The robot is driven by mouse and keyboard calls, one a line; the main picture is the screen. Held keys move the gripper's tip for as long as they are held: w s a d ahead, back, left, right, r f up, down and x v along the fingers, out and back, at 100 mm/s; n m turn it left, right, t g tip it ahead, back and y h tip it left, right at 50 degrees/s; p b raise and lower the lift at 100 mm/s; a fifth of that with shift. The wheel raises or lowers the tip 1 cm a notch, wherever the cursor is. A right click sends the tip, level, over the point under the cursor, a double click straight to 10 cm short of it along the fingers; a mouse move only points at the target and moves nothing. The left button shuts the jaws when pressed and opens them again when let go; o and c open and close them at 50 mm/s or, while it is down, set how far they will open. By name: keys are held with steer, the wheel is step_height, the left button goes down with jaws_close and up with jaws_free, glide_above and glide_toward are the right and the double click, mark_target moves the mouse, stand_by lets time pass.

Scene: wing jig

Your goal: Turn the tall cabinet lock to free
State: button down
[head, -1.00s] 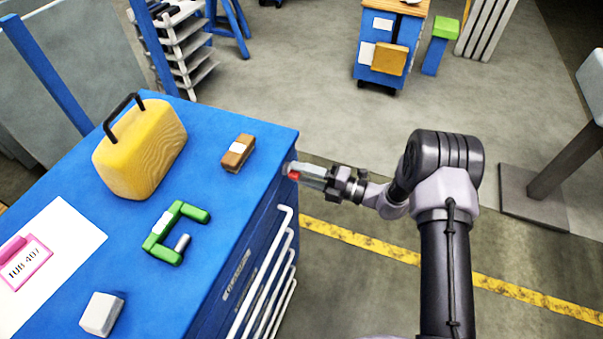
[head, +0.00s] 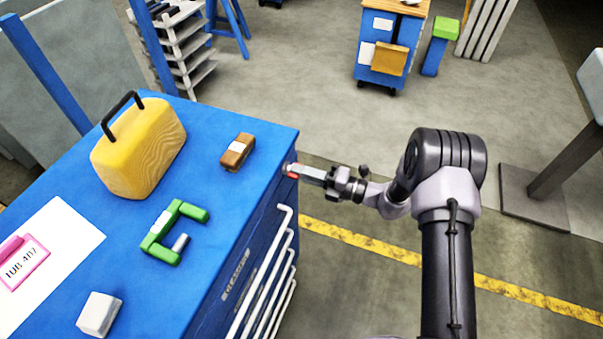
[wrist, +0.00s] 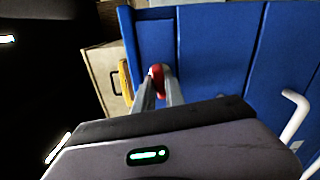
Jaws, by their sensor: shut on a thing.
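The tall blue cabinet (head: 262,200) stands at the left in the head view, and its blue front fills much of the wrist view (wrist: 215,55). The red lock (wrist: 157,80) sits near the upper corner of that front, and a little of it shows in the head view (head: 291,172). My gripper (head: 298,171) reaches the cabinet from the right. Its two fingers are shut on the red lock, one on each side, and they hide part of it. I cannot read any lock marking.
On the cabinet top are a yellow case (head: 140,155), a brown block (head: 237,151), a green clamp (head: 165,245) and a white block (head: 99,314). White drawer handles (head: 278,240) stick out below the lock. The floor (head: 480,200) to the right is mostly clear.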

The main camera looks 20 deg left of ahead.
steer(key=shift+n+b, duration=4.75)
steer(key=shift+n, duration=3.35)
steer(key=c, duration=1.4)
jaws_free()
